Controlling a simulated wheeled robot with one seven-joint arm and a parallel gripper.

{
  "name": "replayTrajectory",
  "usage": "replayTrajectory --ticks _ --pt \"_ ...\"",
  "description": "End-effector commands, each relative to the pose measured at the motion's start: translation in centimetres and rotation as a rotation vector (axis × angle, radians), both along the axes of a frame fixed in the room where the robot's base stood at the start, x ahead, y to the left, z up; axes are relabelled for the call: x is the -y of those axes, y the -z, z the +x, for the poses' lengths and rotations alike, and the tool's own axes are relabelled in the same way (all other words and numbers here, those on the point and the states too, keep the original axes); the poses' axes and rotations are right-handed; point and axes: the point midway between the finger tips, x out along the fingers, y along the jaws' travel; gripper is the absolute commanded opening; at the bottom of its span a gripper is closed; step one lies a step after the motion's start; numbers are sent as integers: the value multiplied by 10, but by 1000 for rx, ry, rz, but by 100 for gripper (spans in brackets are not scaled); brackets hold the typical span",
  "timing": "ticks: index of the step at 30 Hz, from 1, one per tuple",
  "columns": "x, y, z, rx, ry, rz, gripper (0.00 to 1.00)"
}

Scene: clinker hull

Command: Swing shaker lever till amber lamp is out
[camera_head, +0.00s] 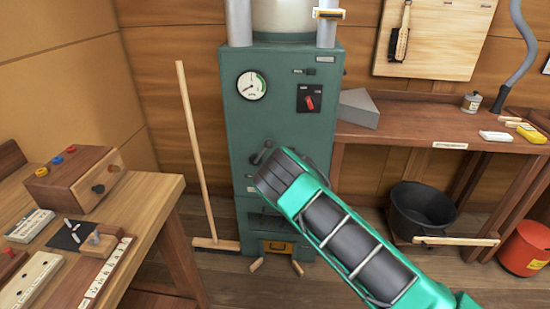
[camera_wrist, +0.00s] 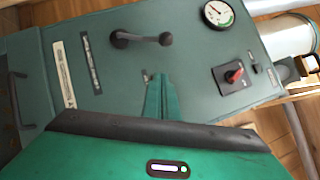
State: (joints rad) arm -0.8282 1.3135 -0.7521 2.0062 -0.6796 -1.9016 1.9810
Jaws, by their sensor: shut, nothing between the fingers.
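The black shaker lever (camera_wrist: 140,38) lies on the green cabinet front in the wrist view, running from a round hub at left to a knob at right. Part of it shows in the head view (camera_head: 262,153), just above the end of my arm. My gripper (camera_wrist: 158,82) is shut and empty, its narrow green fingers below the lever and apart from it in the picture. In the head view my wrist hides the fingers and part of the cabinet (camera_head: 285,115). I cannot make out a lit amber lamp; a small fitting by the fingertips is partly hidden.
A gauge (camera_head: 252,85) and a red rotary switch (camera_head: 310,98) sit higher on the cabinet. A broom (camera_head: 195,150) leans at its left. A workbench (camera_head: 150,215) stands left; another bench (camera_head: 400,125) stands right, with a black bucket (camera_head: 423,205) below it.

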Motion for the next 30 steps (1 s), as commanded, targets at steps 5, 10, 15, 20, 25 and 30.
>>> replayTrajectory --ticks 5,10,15,20,25,30 --pt "-2 -6 9 5 7 16 0" --pt "-15 -13 31 4 6 17 0" --pt "-30 -21 58 3 8 18 0" --pt "-43 -29 83 4 10 17 0" --pt "-62 -40 89 4 9 16 0" --pt "-74 -45 91 3 10 14 0"
